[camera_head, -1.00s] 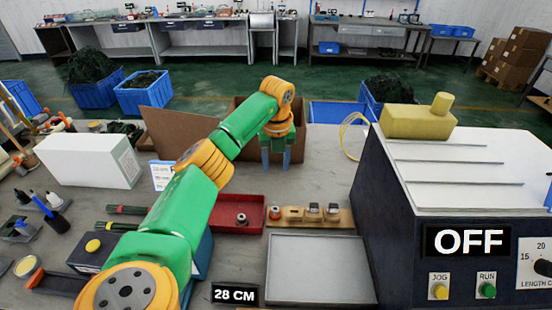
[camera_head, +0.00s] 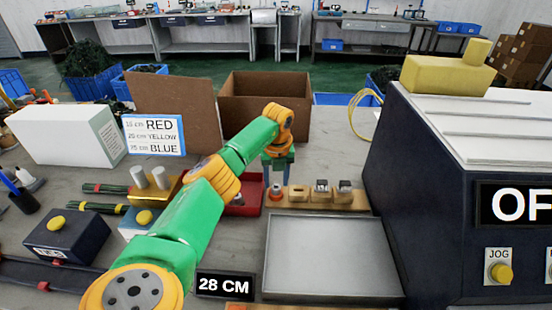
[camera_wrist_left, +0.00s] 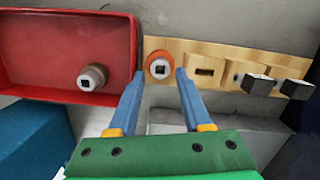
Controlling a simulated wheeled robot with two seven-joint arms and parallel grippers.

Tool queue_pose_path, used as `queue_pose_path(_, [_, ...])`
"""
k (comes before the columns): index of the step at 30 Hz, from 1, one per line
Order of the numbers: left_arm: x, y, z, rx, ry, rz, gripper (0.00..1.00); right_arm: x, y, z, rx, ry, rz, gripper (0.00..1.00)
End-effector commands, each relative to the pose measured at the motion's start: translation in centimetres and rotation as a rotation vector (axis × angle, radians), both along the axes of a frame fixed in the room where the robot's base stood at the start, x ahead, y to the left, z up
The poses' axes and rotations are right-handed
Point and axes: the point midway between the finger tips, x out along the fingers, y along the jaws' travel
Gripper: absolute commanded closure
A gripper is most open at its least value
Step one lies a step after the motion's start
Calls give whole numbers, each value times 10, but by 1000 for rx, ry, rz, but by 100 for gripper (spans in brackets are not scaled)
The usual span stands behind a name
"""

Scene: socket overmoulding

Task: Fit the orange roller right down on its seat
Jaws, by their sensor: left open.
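How deep the roller sits is not clear. My right gripper is not in view.
A red tray (camera_wrist_left: 45,50) with a brownish roller (camera_wrist_left: 92,77) lies left of the strip. Several metal-topped parts stand along the strip. A grey tray (camera_head: 330,250) is in front, and a big dark machine (camera_head: 425,180) stands on the right. A cardboard box (camera_head: 265,90) is behind.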

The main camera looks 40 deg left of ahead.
Motion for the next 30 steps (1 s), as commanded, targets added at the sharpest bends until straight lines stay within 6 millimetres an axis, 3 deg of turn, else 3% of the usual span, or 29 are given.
queue_pose_path(4, [1,2,-20,0,1,-1,51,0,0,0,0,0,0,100])
queue_pose_path(11, [2,2,-22,1,-1,-1,53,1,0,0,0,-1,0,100])
queue_pose_path(16, [2,2,-22,1,-1,-1,99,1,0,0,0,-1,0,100])
queue_pose_path(26, [2,2,-20,2,-1,0,100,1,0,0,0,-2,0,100])
queue_pose_path(30, [3,3,-5,2,-4,-1,100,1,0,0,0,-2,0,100])
